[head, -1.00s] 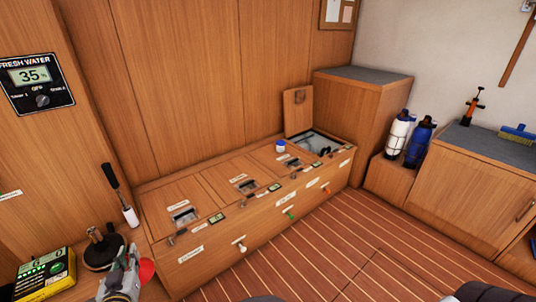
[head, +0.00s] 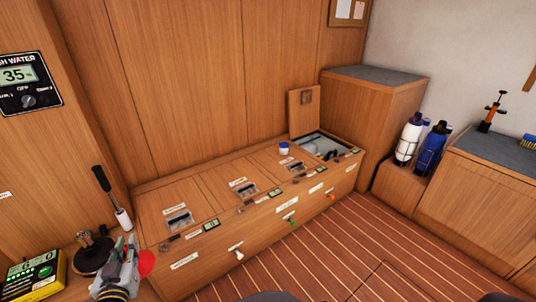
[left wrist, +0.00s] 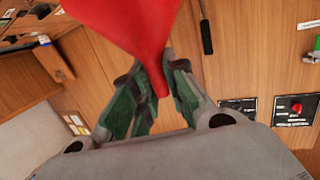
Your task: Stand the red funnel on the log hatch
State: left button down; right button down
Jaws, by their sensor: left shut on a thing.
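My left gripper (head: 130,262) is shut on the red funnel (head: 147,263) at the lower left of the head view, holding it off the bench. In the left wrist view the funnel (left wrist: 130,22) has its narrow spout between the fingers (left wrist: 160,88) and its wide cone toward the top edge. A long wooden bench (head: 265,226) has several hatches in its top, each with a small label and latch. The labels are too small to read, so I cannot tell which is the log hatch. My right gripper is not in view.
A small blue-lidded white jar (head: 284,148) stands on the bench top. The far-right hatch lid (head: 303,112) stands open over its compartment (head: 318,145). A black-handled tool (head: 112,197), a dark round-based object (head: 93,253) and a yellow box (head: 33,277) are at left. The striped floor (head: 320,255) is clear.

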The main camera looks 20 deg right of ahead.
aim_at(270, 159)
jog(key=i+l+z, duration=0.15)
jog(key=i+l, duration=0.25)
jog(key=l, duration=0.4)
jog(key=i+l+z, duration=0.1)
jog(key=i+l, duration=0.35)
jog(key=l, duration=0.25)
jog(key=i+l+z, duration=0.15)
jog(key=i+l, duration=0.35)
jog(key=l, duration=0.2)
jog(key=i+l+z, duration=0.15)
jog(key=i+l, duration=0.35)
jog(key=l, duration=0.15)
